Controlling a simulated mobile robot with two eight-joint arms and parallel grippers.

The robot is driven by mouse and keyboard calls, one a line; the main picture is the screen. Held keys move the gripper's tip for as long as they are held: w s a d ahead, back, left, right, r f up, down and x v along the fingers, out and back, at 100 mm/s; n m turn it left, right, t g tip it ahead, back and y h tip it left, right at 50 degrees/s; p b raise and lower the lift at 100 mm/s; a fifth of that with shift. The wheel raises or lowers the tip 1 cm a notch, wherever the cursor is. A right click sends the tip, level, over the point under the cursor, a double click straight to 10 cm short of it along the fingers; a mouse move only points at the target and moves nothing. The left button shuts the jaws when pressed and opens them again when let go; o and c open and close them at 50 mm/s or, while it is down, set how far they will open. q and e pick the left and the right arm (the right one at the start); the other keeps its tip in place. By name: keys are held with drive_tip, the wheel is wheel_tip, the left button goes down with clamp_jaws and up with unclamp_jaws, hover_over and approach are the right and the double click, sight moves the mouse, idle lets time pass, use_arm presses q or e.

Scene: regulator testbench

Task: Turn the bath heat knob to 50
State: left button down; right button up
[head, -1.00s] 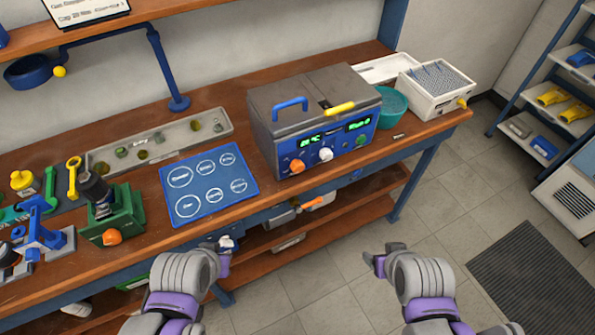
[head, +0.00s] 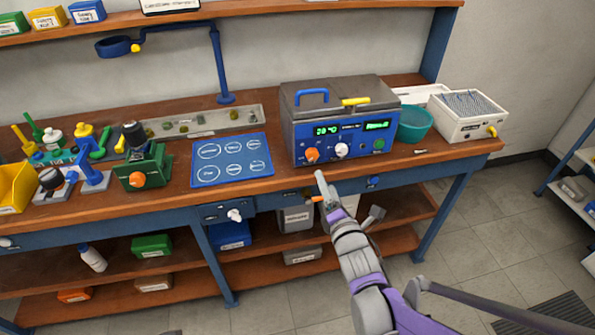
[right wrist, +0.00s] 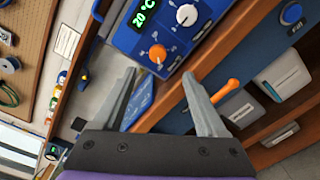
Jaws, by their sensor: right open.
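The heating bath (head: 335,122) is a grey-lidded box with a blue front panel on the bench. An orange knob (head: 312,155) sits at the lower left of the panel under a green display (head: 327,130). In the right wrist view the display (right wrist: 144,14) reads 20 °C, and the orange knob (right wrist: 157,53) shows just beyond and between the fingertips. A white knob (head: 341,150) is right of it. My right gripper (head: 322,180) is just below and in front of the panel, open and empty, apart from the knob. My left gripper is out of view.
A blue mat with circles (head: 232,172) and a green device with an orange knob (head: 140,172) stand left of the bath. A teal bowl (head: 414,122) and white pin box (head: 462,115) stand right. An orange handle (right wrist: 226,91) sticks out below the bench edge.

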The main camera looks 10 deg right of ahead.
sight(313, 157)
drive_tip(key=shift+n, duration=0.3)
drive_tip(key=w, duration=1.1)
drive_tip(key=shift+w+a, duration=0.1)
drive_tip(key=shift+a, duration=0.3)
clamp_jaws()
